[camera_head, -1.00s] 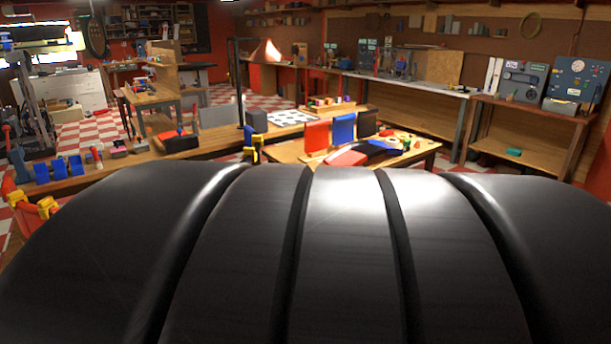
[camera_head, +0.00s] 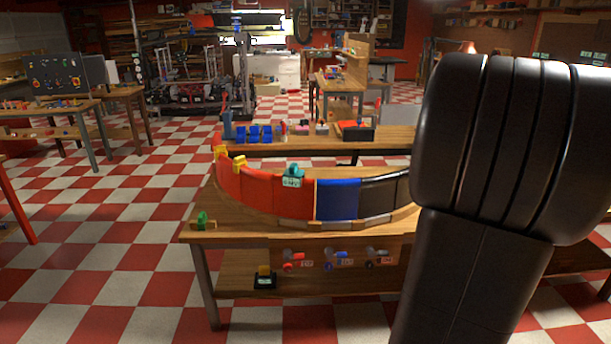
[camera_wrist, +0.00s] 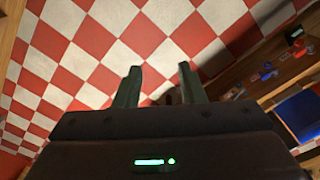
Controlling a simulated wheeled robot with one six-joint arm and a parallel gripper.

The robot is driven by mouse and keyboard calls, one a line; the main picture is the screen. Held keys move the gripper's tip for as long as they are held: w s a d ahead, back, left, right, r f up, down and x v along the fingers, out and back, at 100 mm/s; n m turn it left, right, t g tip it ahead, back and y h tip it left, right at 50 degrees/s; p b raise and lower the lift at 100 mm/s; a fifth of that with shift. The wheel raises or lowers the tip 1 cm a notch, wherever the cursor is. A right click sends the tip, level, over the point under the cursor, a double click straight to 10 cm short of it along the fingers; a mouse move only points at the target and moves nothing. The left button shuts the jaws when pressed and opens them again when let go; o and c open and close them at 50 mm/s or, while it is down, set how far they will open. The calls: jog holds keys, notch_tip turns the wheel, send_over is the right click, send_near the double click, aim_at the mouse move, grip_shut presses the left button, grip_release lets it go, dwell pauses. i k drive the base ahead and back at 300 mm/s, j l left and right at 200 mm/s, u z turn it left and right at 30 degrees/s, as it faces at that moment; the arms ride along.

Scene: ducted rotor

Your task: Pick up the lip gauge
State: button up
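No label I can read names the lip gauge, so I cannot tell for sure which piece it is. A small teal piece with a pale tag (camera_head: 292,175) sits at the upper rim of a curved duct wall (camera_head: 337,199) in red, blue and black on a wooden table. A small green piece (camera_head: 202,219) stands at the table's left end. My gripper (camera_wrist: 159,69) shows in the wrist view with its two fingers apart and nothing between them, over the checkered floor. In the head view the gripper is not visible; only my arm shows.
The table's bare top (camera_head: 225,230) lies in front of the duct. A long bench (camera_head: 385,137) stands behind. Open floor (camera_head: 110,240) lies left.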

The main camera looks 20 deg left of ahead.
aim_at(292, 177)
jog(key=i+j+u, duration=0.8)
jog(key=i+j, duration=0.15)
jog(key=i, duration=0.15)
jog(key=i+j, duration=0.25)
jog(key=i, duration=0.2)
jog(key=i+j, duration=0.25)
jog(key=i, duration=0.2)
